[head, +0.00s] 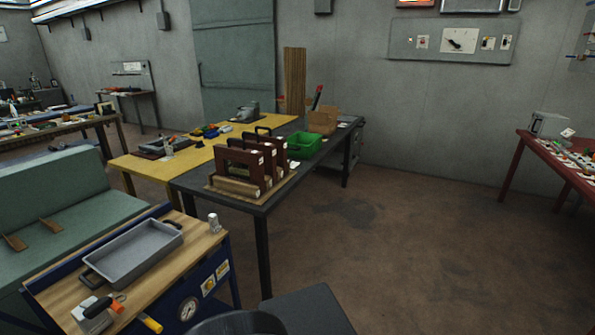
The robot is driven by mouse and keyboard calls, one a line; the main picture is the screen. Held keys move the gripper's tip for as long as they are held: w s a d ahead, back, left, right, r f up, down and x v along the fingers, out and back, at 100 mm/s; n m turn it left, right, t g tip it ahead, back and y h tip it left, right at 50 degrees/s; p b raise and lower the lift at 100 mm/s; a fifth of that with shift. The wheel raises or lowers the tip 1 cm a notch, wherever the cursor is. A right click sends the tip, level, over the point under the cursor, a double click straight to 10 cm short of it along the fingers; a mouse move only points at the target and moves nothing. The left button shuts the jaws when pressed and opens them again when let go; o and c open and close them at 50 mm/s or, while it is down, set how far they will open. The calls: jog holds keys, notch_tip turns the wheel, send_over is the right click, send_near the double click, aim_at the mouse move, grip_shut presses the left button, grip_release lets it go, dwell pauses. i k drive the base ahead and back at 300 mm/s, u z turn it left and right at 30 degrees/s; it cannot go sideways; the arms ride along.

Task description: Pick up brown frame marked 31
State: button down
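Several brown frames (240,156) with dark handles stand upright, one behind another, near the front end of a dark table (252,206). They rest on a light wooden base (236,188). Small white labels show on their right-hand posts, but they are too small to read, so I cannot tell which frame is marked 31. The nearer frames partly hide the ones behind. My gripper is not in view.
A green bin (303,147) and a cardboard box (322,121) stand behind the frames. A yellow table (150,166) adjoins on the left. A workbench with a grey tray (133,258) is at front left. The floor (390,230) to the right is clear.

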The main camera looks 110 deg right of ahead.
aim_at(245, 165)
jog(key=z, duration=4.45)
jog(key=i, duration=2.9)
jog(key=u, duration=4)
jog(key=i, duration=0.5)
jog(key=u, duration=0.1)
